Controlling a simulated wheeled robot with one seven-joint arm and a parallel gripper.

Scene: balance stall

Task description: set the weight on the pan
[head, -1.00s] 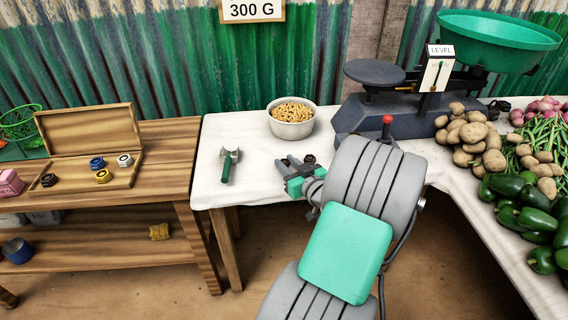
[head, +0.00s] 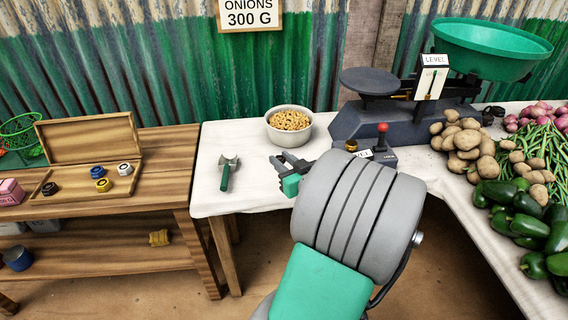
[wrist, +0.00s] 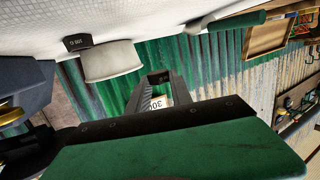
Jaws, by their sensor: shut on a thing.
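The scale (head: 385,120) stands on the white-clothed table with a flat dark pan (head: 372,81) and a green bowl-shaped pan (head: 495,45). The flat pan looks empty. My gripper (head: 281,160) is low over the table, in front of the bowl of nuts and left of the scale, apart from both pans. In the wrist view its dark fingers (wrist: 158,84) are shut on a small dark thing, mostly hidden. A dark weight marked 100 G (wrist: 77,42) stands on the table by the bowl in the wrist view. A brass weight (head: 351,145) is by the scale's front.
The bowl of nuts (head: 289,125) and a green-handled tool (head: 228,172) are on the table. A wooden box (head: 93,183) with several weights lies on the left bench. Potatoes (head: 465,140) and green peppers (head: 520,215) crowd the right. The table's front left is clear.

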